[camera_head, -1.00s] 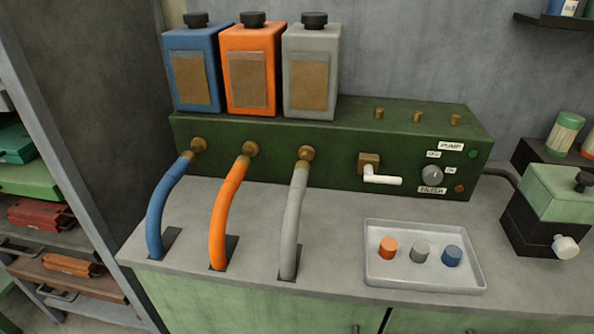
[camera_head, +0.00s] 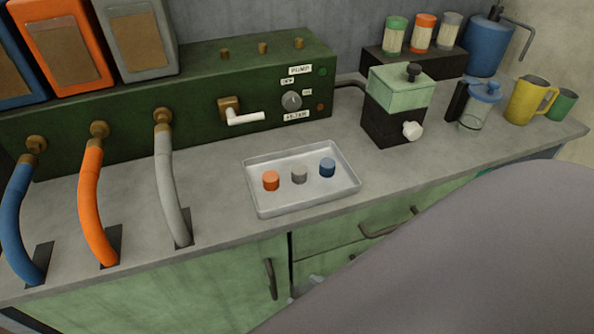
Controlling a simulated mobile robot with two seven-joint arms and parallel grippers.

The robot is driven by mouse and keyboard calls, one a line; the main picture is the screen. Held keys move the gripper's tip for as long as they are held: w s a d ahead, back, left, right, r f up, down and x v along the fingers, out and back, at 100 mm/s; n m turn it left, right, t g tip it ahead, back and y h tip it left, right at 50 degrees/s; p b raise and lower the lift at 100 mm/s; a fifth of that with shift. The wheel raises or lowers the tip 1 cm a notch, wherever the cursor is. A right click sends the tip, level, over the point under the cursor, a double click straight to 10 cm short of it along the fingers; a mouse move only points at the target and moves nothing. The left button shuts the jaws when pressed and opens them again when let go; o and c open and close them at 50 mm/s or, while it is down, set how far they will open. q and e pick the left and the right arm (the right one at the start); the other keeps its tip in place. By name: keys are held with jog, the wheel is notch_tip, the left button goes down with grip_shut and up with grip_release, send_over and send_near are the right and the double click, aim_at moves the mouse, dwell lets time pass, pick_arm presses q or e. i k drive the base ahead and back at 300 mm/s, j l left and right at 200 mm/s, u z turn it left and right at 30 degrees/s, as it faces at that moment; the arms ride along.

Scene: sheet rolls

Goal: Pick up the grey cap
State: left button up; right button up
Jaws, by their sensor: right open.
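The grey cap (camera_head: 299,174) is a short grey cylinder. It sits in a shallow light-grey tray (camera_head: 262,207) on the counter, between an orange cap (camera_head: 271,180) on its left and a blue cap (camera_head: 327,167) on its right. The three caps stand apart from each other, and nothing touches the grey cap. A large smooth grey part of my right arm fills the lower right corner, close to the camera. No fingers of my right gripper can be made out. My left gripper does not show.
Behind the tray is a green pump box (camera_head: 200,100) with a white-handled lever (camera_head: 243,118). Blue, orange and grey hoses (camera_head: 170,185) stand to the left. A green-and-black device (camera_head: 395,115) stands to the right. Counter in front of the tray is narrow and clear.

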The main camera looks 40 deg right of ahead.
aim_at(299, 171)
jog(key=k+l+u, duration=0.5)
jog(key=k+l, duration=0.25)
jog(key=i+l, duration=0.15)
jog(key=i, duration=0.35)
